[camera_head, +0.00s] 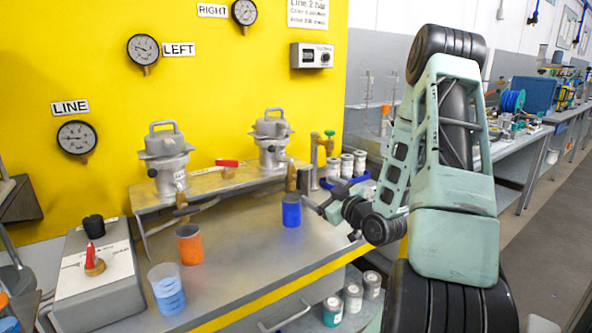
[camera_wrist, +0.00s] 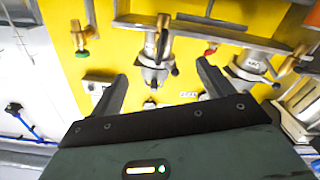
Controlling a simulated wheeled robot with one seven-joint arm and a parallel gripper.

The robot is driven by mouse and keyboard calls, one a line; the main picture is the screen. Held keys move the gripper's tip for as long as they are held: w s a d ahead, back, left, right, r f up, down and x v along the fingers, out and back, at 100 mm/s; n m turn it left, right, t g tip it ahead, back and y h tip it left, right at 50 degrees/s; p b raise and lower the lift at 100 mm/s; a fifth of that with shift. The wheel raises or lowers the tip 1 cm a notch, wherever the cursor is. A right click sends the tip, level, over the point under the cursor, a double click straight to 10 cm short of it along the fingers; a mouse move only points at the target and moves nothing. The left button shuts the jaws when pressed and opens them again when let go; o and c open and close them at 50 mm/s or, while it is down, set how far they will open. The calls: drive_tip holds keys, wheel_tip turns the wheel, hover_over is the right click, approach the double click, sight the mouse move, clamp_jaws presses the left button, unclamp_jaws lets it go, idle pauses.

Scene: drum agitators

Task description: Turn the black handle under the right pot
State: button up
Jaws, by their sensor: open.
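The right pot (camera_head: 270,138) is a grey metal vessel with a clamped lid, standing on the raised metal shelf. Its brass outlet (camera_head: 291,177) hangs at the shelf's front edge. In the wrist view, which looks upside down, the pot (camera_wrist: 154,68) lies between my fingers, with the brass outlet (camera_wrist: 163,22) above it. A dark piece at this outlet looks like the black handle (camera_wrist: 162,42); it is small and its angle is unclear. My gripper (camera_head: 316,198) is open and empty in front of the outlet, right of the blue cup. Its two fingers (camera_wrist: 160,84) spread wide in the wrist view.
A blue cup (camera_head: 291,210) stands below the outlet, close to my gripper. The left pot (camera_head: 166,158) and an orange cup (camera_head: 189,244) are further left. A red-handled valve (camera_head: 228,164) sits between the pots.

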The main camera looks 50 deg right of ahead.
drive_tip(key=shift+p+v, duration=2.5)
drive_tip(key=shift+p, duration=0.5)
drive_tip(key=shift+a, duration=0.2)
